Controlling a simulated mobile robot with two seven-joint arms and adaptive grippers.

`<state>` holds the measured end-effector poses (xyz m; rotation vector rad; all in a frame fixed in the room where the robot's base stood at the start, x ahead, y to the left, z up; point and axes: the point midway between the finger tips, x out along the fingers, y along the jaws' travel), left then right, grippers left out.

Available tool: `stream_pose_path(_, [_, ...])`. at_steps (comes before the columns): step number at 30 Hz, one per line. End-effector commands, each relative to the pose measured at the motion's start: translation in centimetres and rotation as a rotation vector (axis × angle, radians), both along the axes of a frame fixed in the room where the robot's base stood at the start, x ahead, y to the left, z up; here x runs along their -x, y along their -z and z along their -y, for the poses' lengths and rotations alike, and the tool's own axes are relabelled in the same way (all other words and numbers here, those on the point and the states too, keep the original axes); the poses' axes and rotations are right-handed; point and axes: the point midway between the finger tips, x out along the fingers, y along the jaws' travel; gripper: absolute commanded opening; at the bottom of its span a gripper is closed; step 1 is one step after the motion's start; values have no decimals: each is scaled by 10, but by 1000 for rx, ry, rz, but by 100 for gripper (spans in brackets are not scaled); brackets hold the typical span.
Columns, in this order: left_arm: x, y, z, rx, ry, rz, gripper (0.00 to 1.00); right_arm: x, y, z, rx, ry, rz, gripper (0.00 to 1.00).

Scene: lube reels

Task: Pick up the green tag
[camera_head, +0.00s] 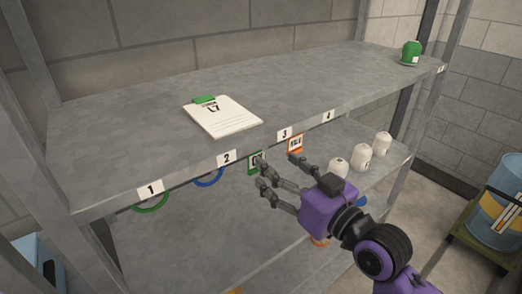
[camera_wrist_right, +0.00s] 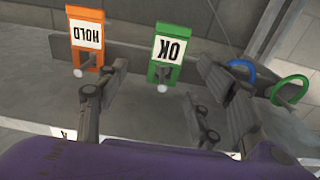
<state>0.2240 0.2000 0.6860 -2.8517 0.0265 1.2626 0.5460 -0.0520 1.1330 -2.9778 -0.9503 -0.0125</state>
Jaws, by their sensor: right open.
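The green tag (camera_head: 254,162) hangs below the front edge of the upper shelf, under the label 3. In the right wrist view the green tag (camera_wrist_right: 168,52) shows a white panel reading OK, upside down, on a small peg. My right gripper (camera_head: 279,168) is open and empty in front of the shelf edge, close to the green tag. In the right wrist view the tag appears beyond the spread fingers of the gripper (camera_wrist_right: 160,85), between them and apart from them. My left gripper is not in view.
An orange HOLD tag (camera_head: 295,145) hangs right of the green one. A green ring (camera_head: 150,204) and a blue ring (camera_head: 208,178) hang to the left. A clipboard (camera_head: 222,117) and green container (camera_head: 411,52) are on the upper shelf (camera_head: 120,130); white bottles (camera_head: 381,144) stand below.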

Motion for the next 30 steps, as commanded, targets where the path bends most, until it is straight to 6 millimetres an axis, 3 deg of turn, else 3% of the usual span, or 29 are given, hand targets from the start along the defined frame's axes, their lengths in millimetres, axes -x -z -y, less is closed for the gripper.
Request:
stream_pose_path(18, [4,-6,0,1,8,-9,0,-56,1,-46,13,-11,-3,61])
stream_pose_path(27, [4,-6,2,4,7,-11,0,-60,4,-49,15,-11,-5,61])
stream_pose_path(30, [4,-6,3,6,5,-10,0,-60,4,-49,15,-11,-5,49])
